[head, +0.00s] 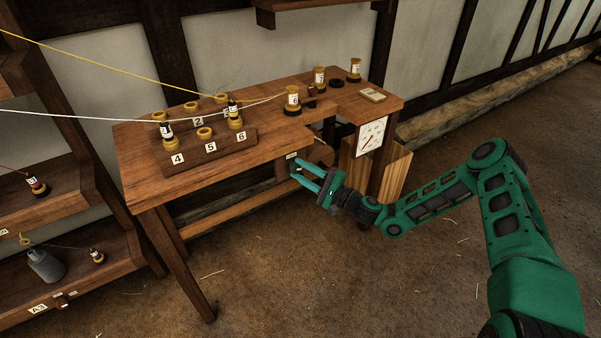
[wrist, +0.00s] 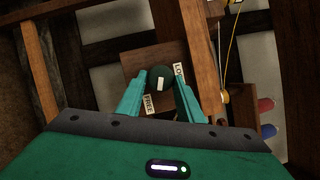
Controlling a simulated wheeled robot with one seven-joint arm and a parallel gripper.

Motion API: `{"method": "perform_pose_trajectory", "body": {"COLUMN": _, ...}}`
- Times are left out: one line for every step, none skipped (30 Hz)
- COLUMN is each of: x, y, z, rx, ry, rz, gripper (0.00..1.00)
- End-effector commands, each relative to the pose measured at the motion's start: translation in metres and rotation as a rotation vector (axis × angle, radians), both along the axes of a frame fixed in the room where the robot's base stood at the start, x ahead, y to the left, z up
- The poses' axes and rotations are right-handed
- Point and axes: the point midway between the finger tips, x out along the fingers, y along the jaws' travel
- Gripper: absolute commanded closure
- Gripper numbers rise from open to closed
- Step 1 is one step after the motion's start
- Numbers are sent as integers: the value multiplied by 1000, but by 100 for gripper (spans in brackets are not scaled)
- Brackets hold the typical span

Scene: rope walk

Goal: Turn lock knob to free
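The lock knob (wrist: 160,73) is a dark round knob with a white pointer bar, on a square wooden plate (wrist: 140,57) in the wrist view. A FREE label (wrist: 149,103) is below left of it and a LOCK label (wrist: 180,74), partly covered by a finger, is to its right. The white bar points down in the picture, between the labels and nearer FREE. My gripper (head: 297,170) is at the bench's front, below the top. Its teal fingers (wrist: 162,88) are apart, one on each side of the knob; contact cannot be told.
The wooden bench (head: 135,165) carries several labelled bobbins, a numbered block (head: 211,151) and a dial gauge (head: 371,136) at its right end. Yellow and white cords run to it from the left. Shelves (head: 60,290) stand at left. Floor in front is clear.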

Motion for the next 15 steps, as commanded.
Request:
{"method": "perform_pose_trajectory", "body": {"x": 1, "y": -3, "z": -5, "rx": -8, "ry": 4, "rz": -5, "gripper": 55}}
{"method": "perform_pose_trajectory", "body": {"x": 1, "y": -3, "z": -4, "rx": -8, "ry": 4, "rz": -5, "gripper": 49}}
{"method": "perform_pose_trajectory", "body": {"x": 1, "y": -2, "z": -4, "rx": -7, "ry": 3, "rz": -4, "gripper": 49}}
{"method": "perform_pose_trajectory", "body": {"x": 1, "y": -2, "z": -3, "rx": -6, "ry": 3, "rz": -3, "gripper": 49}}
{"method": "perform_pose_trajectory", "body": {"x": 0, "y": -2, "z": -3, "rx": -6, "ry": 3, "rz": -3, "gripper": 49}}
{"method": "perform_pose_trajectory", "body": {"x": 0, "y": -1, "z": -3, "rx": -5, "ry": 2, "rz": -3, "gripper": 49}}
{"method": "perform_pose_trajectory", "body": {"x": 0, "y": -1, "z": -2, "rx": -5, "ry": 2, "rz": -3, "gripper": 49}}
{"method": "perform_pose_trajectory", "body": {"x": 0, "y": -1, "z": -2, "rx": -4, "ry": 2, "rz": -2, "gripper": 49}}
{"method": "perform_pose_trajectory", "body": {"x": 0, "y": -1, "z": -2, "rx": -4, "ry": 2, "rz": -2, "gripper": 49}}
{"method": "perform_pose_trajectory", "body": {"x": 0, "y": -1, "z": -2, "rx": -3, "ry": 1, "rz": -1, "gripper": 49}}
{"method": "perform_pose_trajectory", "body": {"x": 0, "y": -1, "z": -2, "rx": -3, "ry": 1, "rz": -1, "gripper": 49}}
{"method": "perform_pose_trajectory", "body": {"x": -1, "y": -2, "z": -2, "rx": -3, "ry": 2, "rz": -1, "gripper": 49}}
{"method": "perform_pose_trajectory", "body": {"x": -2, "y": -4, "z": -2, "rx": -3, "ry": 2, "rz": -1, "gripper": 49}}
{"method": "perform_pose_trajectory", "body": {"x": -3, "y": -5, "z": -2, "rx": -2, "ry": 3, "rz": -1, "gripper": 49}}
{"method": "perform_pose_trajectory", "body": {"x": -5, "y": -9, "z": -3, "rx": -2, "ry": 3, "rz": -2, "gripper": 49}}
